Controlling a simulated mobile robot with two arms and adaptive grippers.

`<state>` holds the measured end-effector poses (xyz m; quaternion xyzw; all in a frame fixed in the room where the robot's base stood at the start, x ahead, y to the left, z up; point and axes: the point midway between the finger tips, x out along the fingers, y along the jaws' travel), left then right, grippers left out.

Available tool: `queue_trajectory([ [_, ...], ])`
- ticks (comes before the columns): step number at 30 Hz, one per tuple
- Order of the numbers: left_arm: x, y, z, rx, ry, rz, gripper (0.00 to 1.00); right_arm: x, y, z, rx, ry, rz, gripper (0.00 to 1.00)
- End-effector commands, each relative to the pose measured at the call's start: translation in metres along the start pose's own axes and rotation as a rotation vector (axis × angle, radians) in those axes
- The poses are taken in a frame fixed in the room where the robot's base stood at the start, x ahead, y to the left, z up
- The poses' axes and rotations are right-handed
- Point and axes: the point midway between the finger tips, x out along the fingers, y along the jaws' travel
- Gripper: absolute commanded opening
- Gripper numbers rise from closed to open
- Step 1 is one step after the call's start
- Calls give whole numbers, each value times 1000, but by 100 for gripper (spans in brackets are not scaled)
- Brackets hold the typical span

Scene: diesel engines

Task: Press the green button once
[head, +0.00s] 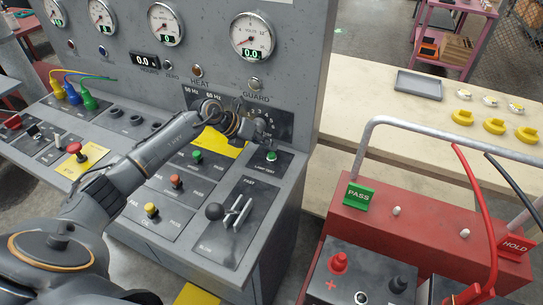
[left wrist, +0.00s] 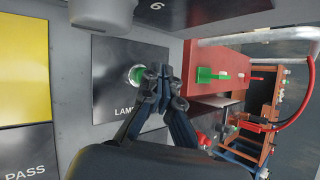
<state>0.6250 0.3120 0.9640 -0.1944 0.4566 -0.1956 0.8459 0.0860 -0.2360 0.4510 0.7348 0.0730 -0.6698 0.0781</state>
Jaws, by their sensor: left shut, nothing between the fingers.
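A small green button (head: 271,156) with a pale ring sits on a black plate lettered LAMP TEST, at the right end of the console. It also shows in the left wrist view (left wrist: 135,75), partly covered by my fingers. My left gripper (head: 256,138) is shut and empty, with its fingertips just above and left of the button in the head view. In the left wrist view the fingertips (left wrist: 163,86) are close beside the button's right edge; I cannot tell whether they touch it. Another green knob (head: 196,157) stands further left on the console. My right gripper is not in view.
The upright gauge panel (head: 205,62) rises behind my left gripper. A lever with a black ball (head: 214,211) stands nearer on the console. A red battery cart (head: 420,225) with a grey handle is at right. A pale bench (head: 370,100) lies behind it.

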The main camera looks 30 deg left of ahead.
Motion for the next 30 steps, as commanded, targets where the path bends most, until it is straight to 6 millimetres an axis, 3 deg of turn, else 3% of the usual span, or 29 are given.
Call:
queue_trajectory([
  [7, 0, 0, 0, 0, 1, 0, 0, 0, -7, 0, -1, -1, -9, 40],
  [30, 0, 0, 0, 0, 0, 0, 0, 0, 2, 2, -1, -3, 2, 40],
])
